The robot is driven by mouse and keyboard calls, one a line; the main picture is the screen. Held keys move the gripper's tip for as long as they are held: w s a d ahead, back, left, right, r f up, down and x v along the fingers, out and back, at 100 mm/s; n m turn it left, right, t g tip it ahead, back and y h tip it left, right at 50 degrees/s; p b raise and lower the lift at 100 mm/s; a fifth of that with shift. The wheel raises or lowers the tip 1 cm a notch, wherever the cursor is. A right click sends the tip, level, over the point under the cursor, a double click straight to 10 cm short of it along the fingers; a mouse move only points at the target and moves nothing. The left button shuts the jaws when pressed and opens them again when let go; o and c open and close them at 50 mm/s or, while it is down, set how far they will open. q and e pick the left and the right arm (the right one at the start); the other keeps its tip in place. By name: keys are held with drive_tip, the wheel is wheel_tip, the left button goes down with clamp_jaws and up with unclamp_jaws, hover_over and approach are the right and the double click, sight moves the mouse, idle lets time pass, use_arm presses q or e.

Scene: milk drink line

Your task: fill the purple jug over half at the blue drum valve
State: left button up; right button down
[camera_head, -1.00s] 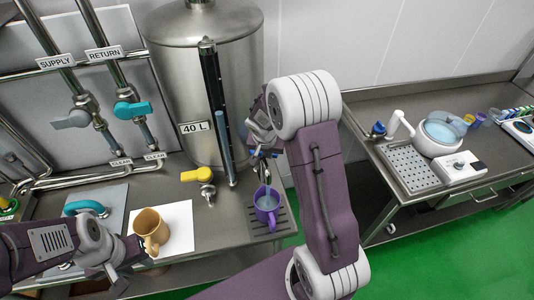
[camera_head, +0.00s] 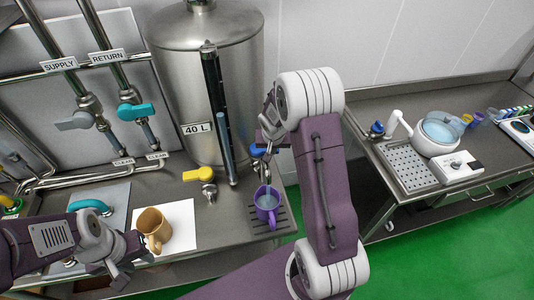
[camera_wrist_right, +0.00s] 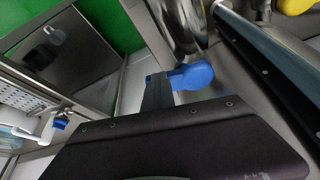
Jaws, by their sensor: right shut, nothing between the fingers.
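The purple jug (camera_head: 262,214) stands upright on the drip grate under the drum's spout. Pale bluish liquid shows inside it, and a thin pale streak seems to run from the spout into it; the exact level is unclear. The blue valve handle (camera_head: 257,150) sits just above, on the steel drum (camera_head: 170,100); it also shows in the right wrist view (camera_wrist_right: 190,76). My right gripper (camera_head: 268,140) is shut and empty close beside the handle; contact is unclear. My left gripper (camera_head: 125,258) is beside the tan jug (camera_head: 150,222); its fingertips are hard to make out.
The tan jug stands on a white sheet (camera_head: 180,238). A yellow valve (camera_head: 197,174) is left of the purple jug. The sight tube stands between them. Pipes with teal and grey-blue handles are at left. A second table (camera_head: 375,150) with a white machine is at right.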

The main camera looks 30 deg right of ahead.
drive_tip(key=shift+d, duration=0.2)
drive_tip(key=shift+w+d+f, duration=0.15)
idle(0.6)
